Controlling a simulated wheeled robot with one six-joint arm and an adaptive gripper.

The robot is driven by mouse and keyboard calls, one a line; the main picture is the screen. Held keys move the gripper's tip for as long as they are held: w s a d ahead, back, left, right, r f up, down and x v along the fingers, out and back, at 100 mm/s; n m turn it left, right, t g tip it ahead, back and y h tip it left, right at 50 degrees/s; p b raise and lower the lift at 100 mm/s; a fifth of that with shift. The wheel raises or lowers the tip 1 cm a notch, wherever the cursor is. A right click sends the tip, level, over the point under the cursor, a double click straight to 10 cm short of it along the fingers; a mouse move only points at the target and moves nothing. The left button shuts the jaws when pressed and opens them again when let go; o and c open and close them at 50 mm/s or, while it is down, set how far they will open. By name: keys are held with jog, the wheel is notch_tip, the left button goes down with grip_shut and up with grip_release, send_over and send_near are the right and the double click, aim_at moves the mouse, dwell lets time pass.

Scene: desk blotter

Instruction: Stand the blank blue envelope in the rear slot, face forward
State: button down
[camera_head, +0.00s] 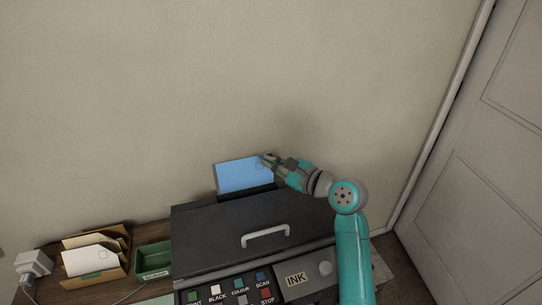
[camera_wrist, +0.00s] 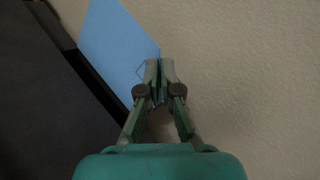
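The blank blue envelope (camera_head: 243,176) stands nearly upright, slightly tilted, at the rear of the black printer (camera_head: 215,225). Its broad side with a faint stamp outline near the upper right corner faces forward. Its lower edge meets the dark rear slot piece (camera_head: 232,195); how deep it sits is hidden. My gripper (camera_head: 266,160) is at the envelope's upper right corner. In the wrist view the envelope (camera_wrist: 112,42) reaches to my fingertips (camera_wrist: 160,64), which are close together with its edge between them.
A cardboard holder with white and tan envelopes (camera_head: 90,262) stands at left, beside a green tray (camera_head: 153,262) and a white plug-like block (camera_head: 33,263). The printer has a lid handle (camera_head: 265,236) and labelled buttons in front. The wall is close behind; a door (camera_head: 480,170) is at right.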

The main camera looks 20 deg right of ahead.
aim_at(261, 170)
jog(key=shift+f, duration=2.2)
jog(key=c, duration=1.2)
grip_release()
jog(key=shift+c, duration=0.2)
jog(key=v, duration=1.2)
